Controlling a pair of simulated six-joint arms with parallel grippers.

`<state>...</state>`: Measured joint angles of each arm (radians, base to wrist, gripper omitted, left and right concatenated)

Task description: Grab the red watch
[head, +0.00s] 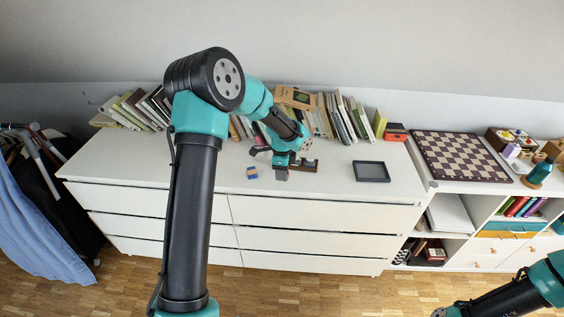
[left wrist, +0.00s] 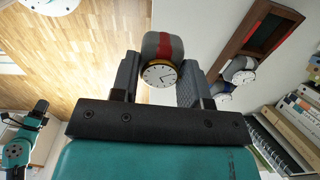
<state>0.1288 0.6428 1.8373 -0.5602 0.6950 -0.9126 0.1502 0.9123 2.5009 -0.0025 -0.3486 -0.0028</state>
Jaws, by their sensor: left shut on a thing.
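A watch (left wrist: 162,46) with a grey strap, a red stripe along it and a round white dial in a gold rim sits between the fingers of my left gripper (left wrist: 158,78) in the left wrist view. The fingers are shut on its sides. In the head view my left gripper (head: 281,174) is over the front part of the white dresser top, just left of a small brown box (head: 306,165). The watch is too small to make out there.
A dark tray (head: 371,171) lies to the right, a small blue and orange block (head: 252,173) to the left. Books (head: 343,117) line the back. A chessboard (head: 460,157) lies farther right.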

